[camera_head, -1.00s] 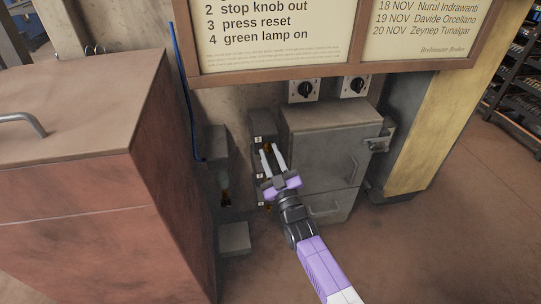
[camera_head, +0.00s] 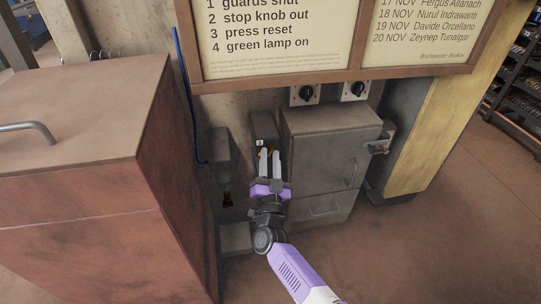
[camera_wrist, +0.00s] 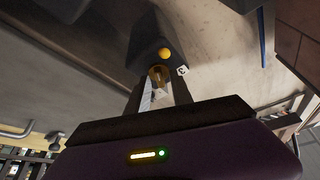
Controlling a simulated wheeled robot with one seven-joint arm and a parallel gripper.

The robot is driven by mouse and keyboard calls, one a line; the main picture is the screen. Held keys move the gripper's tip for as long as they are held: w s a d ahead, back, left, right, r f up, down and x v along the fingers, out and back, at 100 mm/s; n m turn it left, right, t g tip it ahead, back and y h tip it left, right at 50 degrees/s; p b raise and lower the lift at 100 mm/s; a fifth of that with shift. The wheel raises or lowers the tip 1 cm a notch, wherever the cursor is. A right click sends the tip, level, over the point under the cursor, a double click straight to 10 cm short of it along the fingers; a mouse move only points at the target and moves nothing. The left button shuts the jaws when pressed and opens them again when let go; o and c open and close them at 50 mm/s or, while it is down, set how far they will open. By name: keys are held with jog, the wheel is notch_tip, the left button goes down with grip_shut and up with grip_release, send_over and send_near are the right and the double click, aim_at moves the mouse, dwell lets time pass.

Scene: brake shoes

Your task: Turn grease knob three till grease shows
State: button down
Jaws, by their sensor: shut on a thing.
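The dark grease block (camera_head: 264,124) stands on the wall left of a grey cabinet, with a small white label 3 (camera_head: 260,143) on it. My gripper (camera_head: 270,153) is at the block just below the label. In the wrist view a brass-coloured knob (camera_wrist: 159,75) sits between the pale fingertips, beside the label 3 (camera_wrist: 183,70). My gripper is shut on this knob. A round orange-yellow blob (camera_wrist: 165,54) shows on the dark block close to the knob; I cannot tell whether it is grease. The fingers hide most of the knob in the head view.
The grey cabinet (camera_head: 325,150) with its latch stands close on the right. A large reddish-brown box (camera_head: 80,160) fills the left. Two black switches (camera_head: 305,92) sit under the notice board (camera_head: 270,40). A blue cable (camera_head: 183,90) runs down the wall.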

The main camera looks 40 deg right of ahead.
jog(key=shift+r+m+g+h+p, duration=0.1)
jog(key=shift+m+g+h+p, duration=0.35)
jog(key=shift+m, duration=1)
jog(key=shift+m+g+h+p, duration=0.15)
jog(key=shift+m+g+p, duration=0.55)
jog(key=shift+m, duration=0.75)
jog(key=c, duration=1.5)
grip_release()
jog(key=p+v, duration=0.1)
jog(key=v, duration=0.7)
jog(key=shift+w+r+p, duration=0.1)
jog(key=shift+p, duration=0.3)
